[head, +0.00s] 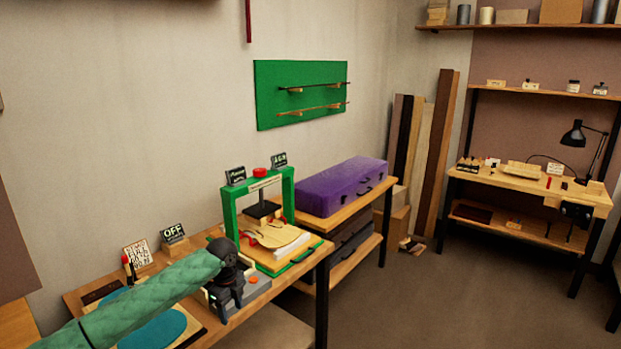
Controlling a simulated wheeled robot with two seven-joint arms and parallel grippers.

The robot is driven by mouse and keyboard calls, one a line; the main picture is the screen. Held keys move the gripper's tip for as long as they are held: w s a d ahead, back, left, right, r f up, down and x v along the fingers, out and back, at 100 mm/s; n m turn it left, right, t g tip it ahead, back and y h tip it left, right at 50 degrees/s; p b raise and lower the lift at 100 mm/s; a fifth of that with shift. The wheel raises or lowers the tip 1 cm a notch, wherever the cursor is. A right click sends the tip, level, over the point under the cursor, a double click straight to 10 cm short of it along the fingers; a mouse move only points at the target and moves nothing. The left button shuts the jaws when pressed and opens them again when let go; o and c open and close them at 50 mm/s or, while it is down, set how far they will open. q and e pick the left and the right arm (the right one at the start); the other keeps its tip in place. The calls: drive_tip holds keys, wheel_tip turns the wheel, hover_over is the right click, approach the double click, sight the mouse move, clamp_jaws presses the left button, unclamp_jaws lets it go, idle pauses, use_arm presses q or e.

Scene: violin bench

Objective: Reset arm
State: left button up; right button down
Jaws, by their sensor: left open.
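My left arm, in a green sleeve, reaches in from the lower left over the near bench (190,332). My dark left gripper (229,296) points down at the arm's end and is open. It is over or beside a small grey and white device with a red button (253,279); I cannot tell if they touch. It partly hides that device. Just right of it is a green press frame (230,211) with a pale violin-shaped plate (273,235) on a wooden block. My right gripper is not in view.
A teal mat (160,330) lies under the arm. An "OFF" sign (173,233) and a written card (138,253) stand behind. A purple case (342,186) lies on a shelf unit beyond the press. The floor (415,300) at right is clear.

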use_arm(q)
drive_tip(key=s+d+f+n+t+h, duration=0.1)
drive_tip(key=s+d+f+n, duration=0.4)
drive_tip(key=f, duration=0.7)
drive_tip(key=s+d+f+n+h, duration=0.15)
drive_tip(key=s+f, duration=0.45)
drive_tip(key=f, duration=0.6)
drive_tip(key=s+d+f+n+t, duration=0.15)
drive_tip(key=s+f+n, duration=0.4)
drive_tip(key=f, duration=0.55)
drive_tip(key=s+a+f+n, duration=0.1)
drive_tip(key=s+f+n, duration=0.2)
drive_tip(key=s+f, duration=0.4)
drive_tip(key=s+a+f+n+y, duration=0.1)
drive_tip(key=s+f, duration=0.6)
drive_tip(key=s, duration=1)
drive_tip(key=s+a+f+n+y, duration=0.1)
drive_tip(key=s+f+n, duration=0.3)
drive_tip(key=s+f, duration=0.4)
drive_tip(key=s+a+g, duration=0.1)
drive_tip(key=s, duration=0.3)
drive_tip(key=shift+n, duration=0.3)
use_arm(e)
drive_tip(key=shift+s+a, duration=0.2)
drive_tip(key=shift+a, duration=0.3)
use_arm(q)
drive_tip(key=shift+s+f, duration=0.1)
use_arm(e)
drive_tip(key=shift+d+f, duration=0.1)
